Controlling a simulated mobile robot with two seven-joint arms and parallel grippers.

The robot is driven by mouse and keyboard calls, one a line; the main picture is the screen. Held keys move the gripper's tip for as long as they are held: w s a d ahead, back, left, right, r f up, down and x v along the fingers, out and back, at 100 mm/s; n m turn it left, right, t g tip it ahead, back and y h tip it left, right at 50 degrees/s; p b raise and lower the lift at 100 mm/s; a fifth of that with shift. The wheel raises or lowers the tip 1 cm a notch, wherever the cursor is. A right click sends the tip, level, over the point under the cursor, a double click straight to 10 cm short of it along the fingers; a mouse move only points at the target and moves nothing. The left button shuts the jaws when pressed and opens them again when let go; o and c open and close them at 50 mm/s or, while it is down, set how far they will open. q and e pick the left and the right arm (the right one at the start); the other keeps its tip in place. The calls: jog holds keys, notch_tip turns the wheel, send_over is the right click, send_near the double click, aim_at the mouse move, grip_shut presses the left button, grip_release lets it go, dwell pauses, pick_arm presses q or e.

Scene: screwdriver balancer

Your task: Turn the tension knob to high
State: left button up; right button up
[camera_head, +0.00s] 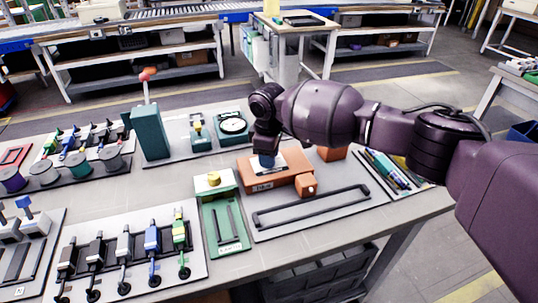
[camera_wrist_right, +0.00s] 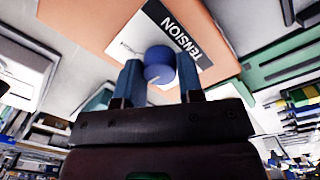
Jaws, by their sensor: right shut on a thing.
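The tension knob (camera_wrist_right: 159,66) is a round blue knob with a pale pointer line, on an orange box (camera_head: 292,185). In the right wrist view a dark label reading TENSION (camera_wrist_right: 182,38) lies beside it on the box's pale plate. My right gripper (camera_wrist_right: 160,78) points at the box and is shut on the knob, one blue finger on each side. In the head view my right gripper (camera_head: 267,161) is over the box top, and the arm and fingers mostly hide the knob. The high mark cannot be read. My left gripper is not in view.
A smaller orange block (camera_head: 306,185) stands at the box's front right, and a dark rail frame (camera_head: 312,207) lies in front. A green tray (camera_head: 225,223) is left, a tall green block (camera_head: 150,132) behind left, and pens (camera_head: 385,168) right.

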jog(key=shift+r+m+p, duration=0.1)
jog(key=shift+m+p, duration=0.2)
jog(key=shift+m, duration=0.1)
jog(key=m+p, duration=0.1)
jog(key=m, duration=0.2)
jog(key=shift+r+p, duration=0.1)
jog(key=shift+p, duration=0.3)
jog(key=m+p, duration=0.1)
jog(key=m, duration=0.2)
jog(key=shift+p, duration=0.3)
jog(key=m, duration=0.2)
jog(key=shift+m+p, duration=0.4)
jog(key=shift+f+m+p, duration=0.25)
jog(key=shift+m+p, duration=0.05)
jog(key=shift+m, duration=0.8)
